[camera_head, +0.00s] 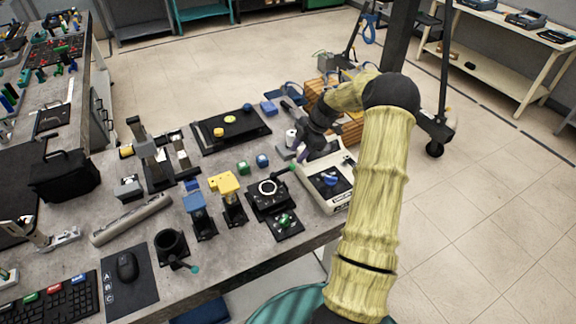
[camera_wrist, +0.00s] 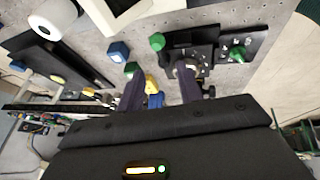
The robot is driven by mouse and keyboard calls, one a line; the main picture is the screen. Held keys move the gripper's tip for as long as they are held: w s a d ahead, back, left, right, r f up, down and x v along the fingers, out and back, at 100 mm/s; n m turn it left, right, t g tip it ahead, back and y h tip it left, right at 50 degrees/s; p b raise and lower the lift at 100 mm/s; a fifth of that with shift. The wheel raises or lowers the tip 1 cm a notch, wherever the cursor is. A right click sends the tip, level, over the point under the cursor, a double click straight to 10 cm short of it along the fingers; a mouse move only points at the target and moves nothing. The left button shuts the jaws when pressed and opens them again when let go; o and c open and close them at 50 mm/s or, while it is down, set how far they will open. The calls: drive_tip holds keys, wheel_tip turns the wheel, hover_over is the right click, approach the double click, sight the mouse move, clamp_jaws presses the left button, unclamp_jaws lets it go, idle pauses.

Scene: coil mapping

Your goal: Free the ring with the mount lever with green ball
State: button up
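The ring (camera_head: 267,187) is a pale circle on a black square mount (camera_head: 259,203) near the table's front edge. The mount lever with green ball (camera_head: 283,170) sticks out from the mount's back right side, towards the white device. In the wrist view the green ball (camera_wrist: 157,41) is beside the black mount (camera_wrist: 200,50), beyond my fingertips. My gripper (camera_head: 303,154) is above the table behind the mount; in the wrist view its two purple fingers (camera_wrist: 161,80) are apart with nothing held between them. The right finger partly hides the ring.
A plate with a green knob (camera_head: 284,221) adjoins the mount in front. Yellow (camera_head: 226,184) and blue (camera_head: 195,203) stands are left. Small green (camera_head: 242,167) and blue (camera_head: 262,160) blocks lie behind.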

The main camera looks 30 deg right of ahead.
sight(288, 168)
drive_tip(key=p+x, duration=0.1)
drive_tip(key=x, duration=0.7)
drive_tip(key=shift+w+a+f+p, duration=0.1)
drive_tip(key=shift+f+p, duration=0.25)
drive_tip(key=shift+p, duration=0.05)
clamp_jaws()
